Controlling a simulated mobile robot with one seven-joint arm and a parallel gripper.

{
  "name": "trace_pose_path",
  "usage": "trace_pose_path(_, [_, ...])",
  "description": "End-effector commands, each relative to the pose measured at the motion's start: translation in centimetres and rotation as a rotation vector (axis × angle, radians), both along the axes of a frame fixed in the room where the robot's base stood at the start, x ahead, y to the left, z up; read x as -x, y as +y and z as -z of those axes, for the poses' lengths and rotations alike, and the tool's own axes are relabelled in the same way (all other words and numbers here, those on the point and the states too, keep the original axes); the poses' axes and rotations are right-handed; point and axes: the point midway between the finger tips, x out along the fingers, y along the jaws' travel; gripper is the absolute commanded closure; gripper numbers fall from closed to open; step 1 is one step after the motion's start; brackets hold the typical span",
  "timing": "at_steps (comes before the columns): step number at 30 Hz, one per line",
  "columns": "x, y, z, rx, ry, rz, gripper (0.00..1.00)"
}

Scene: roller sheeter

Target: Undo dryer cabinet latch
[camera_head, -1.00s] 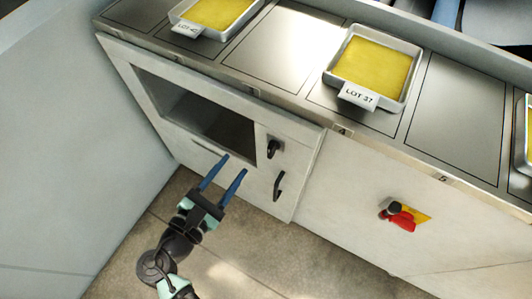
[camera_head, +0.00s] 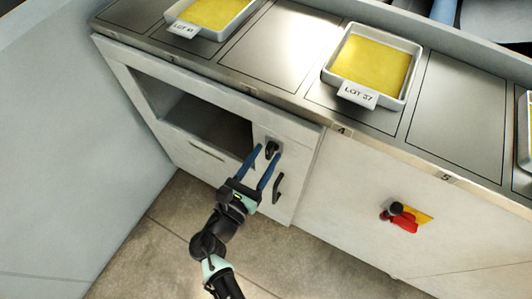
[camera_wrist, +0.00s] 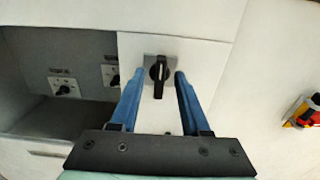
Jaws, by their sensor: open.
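The dryer cabinet (camera_head: 205,155) has a pale front with an open window on its left part. A black latch knob (camera_head: 271,149) sits on the panel right of the window. In the wrist view the latch (camera_wrist: 159,72) is on a grey plate, its dark handle pointing up and down. My gripper (camera_head: 266,150) is open, with its two blue fingers pointing at the latch. In the wrist view my gripper (camera_wrist: 158,78) has one fingertip on each side of the latch, with gaps. I cannot tell how far the fingertips are from the panel.
A black pull handle (camera_head: 278,187) is below the latch. A red and yellow switch (camera_head: 403,216) is on the panel to the right. Trays of yellow material, one labelled LOT 37 (camera_head: 374,62), stand on the counter. Knobs (camera_wrist: 64,88) show inside the window. The floor in front is clear.

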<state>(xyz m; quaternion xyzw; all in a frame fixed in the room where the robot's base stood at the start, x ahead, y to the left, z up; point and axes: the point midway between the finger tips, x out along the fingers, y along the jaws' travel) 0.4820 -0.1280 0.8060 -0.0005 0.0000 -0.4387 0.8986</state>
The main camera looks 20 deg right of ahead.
Motion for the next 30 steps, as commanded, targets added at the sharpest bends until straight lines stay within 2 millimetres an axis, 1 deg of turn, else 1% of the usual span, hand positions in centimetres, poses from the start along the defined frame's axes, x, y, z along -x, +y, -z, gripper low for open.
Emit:
trace_pose_path(4, [-0.54, -0.72, -0.01, 0.0, 0.0, 0.001, 0.54])
trace_pose_path(12, [-0.63, -0.8, -0.01, -0.001, -0.001, 0.0, 0.54])
trace_pose_path(14, [-0.61, -0.8, 0.0, -0.001, -0.001, 0.0, 0.63])
trace_pose_path(15, [-0.61, -0.79, 0.0, -0.001, -0.001, 0.0, 0.7])
trace_pose_path(20, [-0.59, -0.78, 0.01, -0.001, 0.0, 0.0, 0.99])
trace_pose_path(21, [-0.59, -0.78, 0.01, -0.001, 0.0, 0.0, 1.0])
trace_pose_path(30, [-0.57, -0.77, 0.09, -0.013, -0.015, 0.0, 1.0])
